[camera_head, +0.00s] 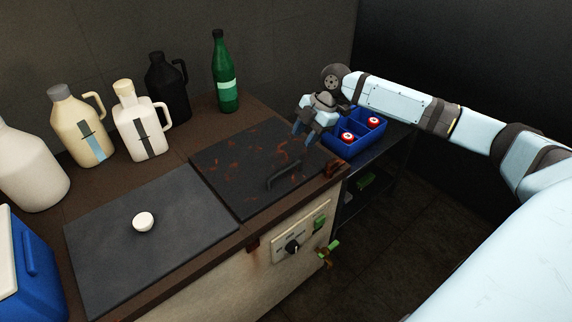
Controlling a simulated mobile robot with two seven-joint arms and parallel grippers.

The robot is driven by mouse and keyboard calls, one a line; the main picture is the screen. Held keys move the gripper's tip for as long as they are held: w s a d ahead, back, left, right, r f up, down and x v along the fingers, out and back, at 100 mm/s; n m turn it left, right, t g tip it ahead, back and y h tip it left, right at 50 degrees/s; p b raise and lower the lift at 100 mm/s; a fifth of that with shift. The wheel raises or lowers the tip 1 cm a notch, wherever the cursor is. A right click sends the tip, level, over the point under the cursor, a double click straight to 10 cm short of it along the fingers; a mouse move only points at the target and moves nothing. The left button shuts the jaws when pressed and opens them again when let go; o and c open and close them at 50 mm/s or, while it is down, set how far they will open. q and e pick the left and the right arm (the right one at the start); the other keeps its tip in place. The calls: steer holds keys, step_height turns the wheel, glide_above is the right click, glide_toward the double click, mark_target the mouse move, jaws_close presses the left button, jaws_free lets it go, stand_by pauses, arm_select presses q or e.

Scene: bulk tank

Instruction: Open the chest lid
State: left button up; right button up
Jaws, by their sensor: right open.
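The chest is a brown-topped tank with two dark lid panels. The right lid (232,160) is dark with rusty red patches and lies flat and shut. A dark bent handle (284,179) stands at its front right part. The left panel (105,256) is plain dark grey, also flat, with a small white round thing (143,221) on it. My right gripper (303,136) is open, fingers pointing down, over the right lid's far right part, beyond the handle and apart from it. No left gripper shows.
A green bottle (227,85), a black jug (166,90) and pale jugs (139,115) stand along the back. A blue divided crate (341,152) holding red-and-white items sits right of the lid. A blue cooler (38,265) is at left. A control panel (300,238) is on the front.

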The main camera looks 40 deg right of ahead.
mark_target(285, 168)
steer(key=b+x, duration=0.1)
steer(key=x, duration=1)
steer(key=shift+f, duration=0.1)
jaws_close()
